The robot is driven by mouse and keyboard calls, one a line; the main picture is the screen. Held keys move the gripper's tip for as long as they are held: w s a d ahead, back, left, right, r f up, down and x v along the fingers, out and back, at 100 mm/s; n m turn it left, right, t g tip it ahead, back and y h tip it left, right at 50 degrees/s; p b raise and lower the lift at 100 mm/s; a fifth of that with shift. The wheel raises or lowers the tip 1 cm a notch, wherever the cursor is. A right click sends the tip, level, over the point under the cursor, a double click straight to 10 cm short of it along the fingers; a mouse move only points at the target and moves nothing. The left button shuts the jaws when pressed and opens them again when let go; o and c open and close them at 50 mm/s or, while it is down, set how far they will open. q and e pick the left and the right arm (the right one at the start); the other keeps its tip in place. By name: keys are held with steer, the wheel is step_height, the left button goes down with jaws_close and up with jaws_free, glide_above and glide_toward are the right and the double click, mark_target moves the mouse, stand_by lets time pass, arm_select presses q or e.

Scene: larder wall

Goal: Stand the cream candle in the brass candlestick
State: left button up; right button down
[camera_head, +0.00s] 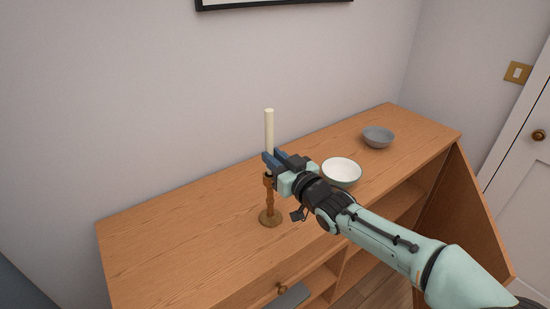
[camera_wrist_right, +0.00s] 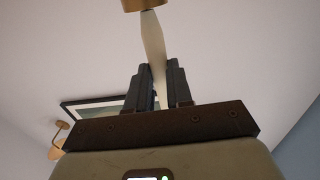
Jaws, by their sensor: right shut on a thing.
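The cream candle (camera_head: 269,128) stands upright in the head view, its lower part between the fingers of my right gripper (camera_head: 272,161). That gripper is shut on it. The brass candlestick (camera_head: 270,202) stands on the cabinet top, its socket directly under the gripper and in line with the candle. The fingers hide part of the candle's lower end. In the right wrist view the candle (camera_wrist_right: 153,45) runs between the fingers (camera_wrist_right: 158,88) to a brass-coloured piece (camera_wrist_right: 143,4) at the top edge. I cannot tell whether the candle is seated. My left gripper is not in view.
The wooden cabinet top (camera_head: 165,236) is clear left of the candlestick. A white bowl with a green outside (camera_head: 341,172) stands right of the gripper, close to my right arm. A grey bowl (camera_head: 378,137) stands farther back right. The wall rises behind the cabinet.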

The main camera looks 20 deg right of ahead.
steer(key=shift+f+b, duration=1.2)
steer(key=shift+f, duration=0.25)
steer(key=c, duration=0.9)
jaws_free()
steer(key=shift+c, duration=0.2)
steer(key=v, duration=1.3)
steer(key=shift+s, duration=0.2)
